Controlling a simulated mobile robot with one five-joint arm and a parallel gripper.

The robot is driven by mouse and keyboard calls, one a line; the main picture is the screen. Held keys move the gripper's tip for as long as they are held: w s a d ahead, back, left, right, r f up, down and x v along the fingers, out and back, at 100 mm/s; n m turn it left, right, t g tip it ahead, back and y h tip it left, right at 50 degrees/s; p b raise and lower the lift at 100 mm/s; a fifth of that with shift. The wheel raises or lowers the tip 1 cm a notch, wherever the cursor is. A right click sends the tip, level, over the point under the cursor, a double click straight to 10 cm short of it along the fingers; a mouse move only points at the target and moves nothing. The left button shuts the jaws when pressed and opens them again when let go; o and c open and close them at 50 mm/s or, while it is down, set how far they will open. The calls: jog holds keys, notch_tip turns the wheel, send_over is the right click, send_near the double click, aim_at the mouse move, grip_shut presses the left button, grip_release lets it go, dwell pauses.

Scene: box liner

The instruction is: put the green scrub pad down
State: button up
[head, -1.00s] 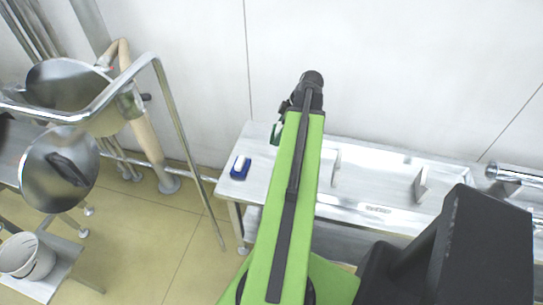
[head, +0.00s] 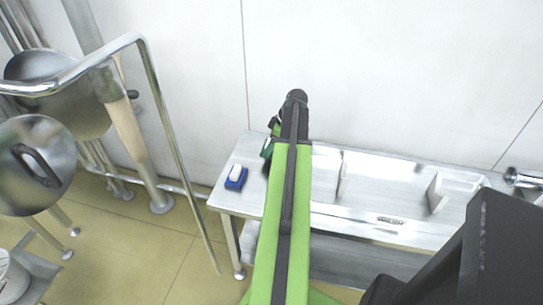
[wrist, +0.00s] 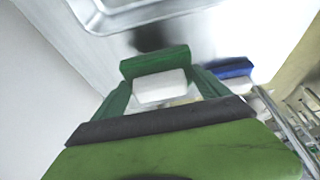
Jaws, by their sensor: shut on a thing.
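The green scrub pad (wrist: 155,63) has a green layer and a white layer (wrist: 160,88). In the wrist view it sits between the green fingers of my gripper (wrist: 163,92), which is shut on it. In the head view only a small green part of the pad (head: 267,148) shows at the left of my arm, over the left end of the metal table (head: 330,213). A dark shadow lies on the metal close to the pad. I cannot tell whether the pad touches the table. My gripper (head: 272,135) is mostly hidden behind my arm in the head view.
A blue and white pad (head: 236,177) lies on the table just left of the green one; it also shows in the wrist view (wrist: 232,68). White upright plates (head: 343,175) stand farther right. A metal rail (head: 178,150) and round pans (head: 35,165) are at the left.

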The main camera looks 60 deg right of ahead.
notch_tip(320, 180, down, 4)
jog(key=b, duration=0.4)
jog(key=shift+f, duration=0.2)
jog(key=shift+r, duration=0.2)
jog(key=shift+f, duration=0.15)
jog(key=o, duration=1)
jog(key=shift+o, duration=0.2)
jog(key=p+v, duration=1.1)
jog(key=v, duration=0.1)
jog(key=shift+r, duration=0.25)
